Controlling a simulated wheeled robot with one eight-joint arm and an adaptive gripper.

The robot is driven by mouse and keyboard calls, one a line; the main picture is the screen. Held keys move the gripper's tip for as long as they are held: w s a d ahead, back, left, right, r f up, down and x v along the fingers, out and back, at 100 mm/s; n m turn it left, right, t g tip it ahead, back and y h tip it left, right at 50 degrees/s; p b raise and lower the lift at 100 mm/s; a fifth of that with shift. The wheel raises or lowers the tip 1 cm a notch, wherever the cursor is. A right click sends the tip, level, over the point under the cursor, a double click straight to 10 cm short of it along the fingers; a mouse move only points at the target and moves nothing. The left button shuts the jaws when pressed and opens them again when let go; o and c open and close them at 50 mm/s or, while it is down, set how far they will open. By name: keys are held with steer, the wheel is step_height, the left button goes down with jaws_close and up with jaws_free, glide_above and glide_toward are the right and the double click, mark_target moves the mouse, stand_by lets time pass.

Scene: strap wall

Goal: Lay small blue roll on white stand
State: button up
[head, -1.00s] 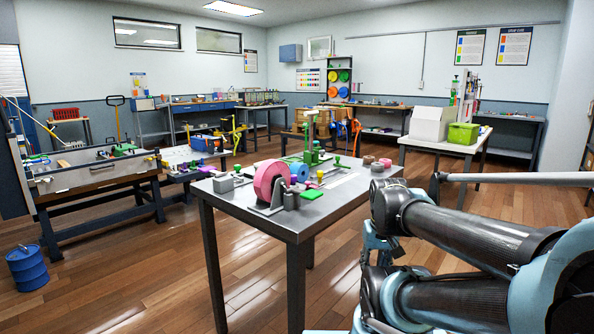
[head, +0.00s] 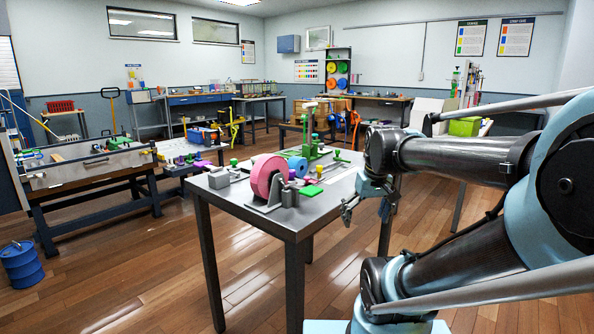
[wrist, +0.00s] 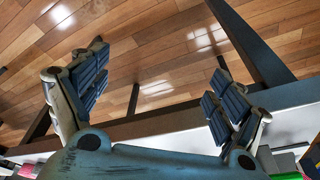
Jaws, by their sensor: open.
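A small blue roll (head: 298,166) stands on the grey metal table, just behind and to the right of a larger pink roll (head: 268,176) on a grey stand (head: 262,207). I cannot make out a clearly white stand on the table. My gripper (head: 366,208) hangs low in front of the table's right side, apart from the rolls. In the wrist view its two padded fingers (wrist: 153,88) are spread wide with nothing between them. Wood floor and the table's edge show beyond them.
A bright green pad (head: 311,190), a small yellow piece (head: 319,170) and a green clamp-like fixture (head: 306,135) are also on the table. Grey blocks (head: 218,180) sit at its left corner. Another bench (head: 92,165) stands to the left. The floor in front is clear.

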steer(key=w+a+r+n+y, duration=0.1)
steer(key=w+a+r+n, duration=0.45)
steer(key=w+r, duration=0.75)
steer(key=n+y, duration=0.2)
steer(key=n, duration=0.1)
glide_toward(297, 168)
step_height(297, 168, up, 4)
steer(key=w+d, duration=0.2)
steer(key=shift+m+t, duration=0.25)
steer(key=shift+t, duration=0.05)
steer(key=x, duration=1.6)
steer(key=shift+a+f, duration=0.1)
steer(key=shift+a, duration=0.05)
steer(key=c, duration=1.3)
steer(key=shift+c, duration=0.2)
